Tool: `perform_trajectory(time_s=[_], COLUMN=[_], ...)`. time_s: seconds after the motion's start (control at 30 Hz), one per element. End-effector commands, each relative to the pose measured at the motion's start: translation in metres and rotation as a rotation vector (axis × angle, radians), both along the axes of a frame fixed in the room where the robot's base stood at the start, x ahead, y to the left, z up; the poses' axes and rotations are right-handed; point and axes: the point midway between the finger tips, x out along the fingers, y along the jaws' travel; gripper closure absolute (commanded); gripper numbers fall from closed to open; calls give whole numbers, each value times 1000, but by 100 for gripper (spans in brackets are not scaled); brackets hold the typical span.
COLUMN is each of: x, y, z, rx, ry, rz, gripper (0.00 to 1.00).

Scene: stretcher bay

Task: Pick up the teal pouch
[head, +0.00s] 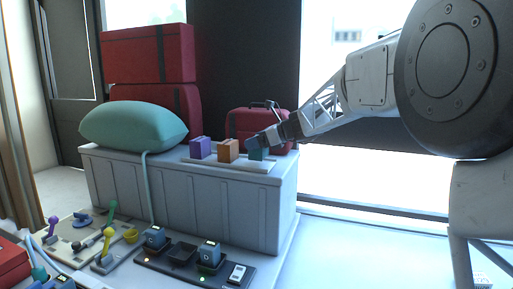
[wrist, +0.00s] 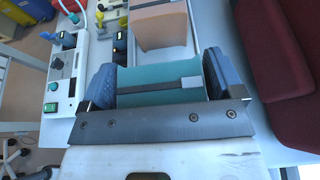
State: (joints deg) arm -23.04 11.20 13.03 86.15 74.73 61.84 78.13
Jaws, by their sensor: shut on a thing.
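The teal pouch (head: 257,154) is at the right end of a row with an orange pouch (head: 228,150) and a purple pouch (head: 200,148) on a pale tray (head: 230,165). My gripper (head: 262,143) reaches in from the right and is at the teal pouch. In the wrist view the teal pouch (wrist: 140,76) lies between the two blue-grey finger pads of my gripper (wrist: 158,80), which are shut on its sides. I cannot tell whether its underside touches the tray. In the wrist view the orange pouch (wrist: 160,25) sits just beyond it.
The tray is on a white cabinet (head: 190,205). A teal pillow (head: 133,125) lies at its left. Red cases (head: 148,55) stand behind, and a red bag (head: 243,122) is close behind the gripper. Charger blocks (head: 208,255) and coloured knobs are in front, below.

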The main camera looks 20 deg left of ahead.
Motion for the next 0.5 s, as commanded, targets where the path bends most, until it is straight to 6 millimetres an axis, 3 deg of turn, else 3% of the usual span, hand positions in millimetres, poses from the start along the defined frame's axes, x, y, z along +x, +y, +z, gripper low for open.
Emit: perform_trajectory(time_s=[0.07,0.5], x=[0,-48], y=[0,-30], z=[11,15], rx=[0,0], ry=[-3,-1], rz=[0,-1], gripper=[42,42])
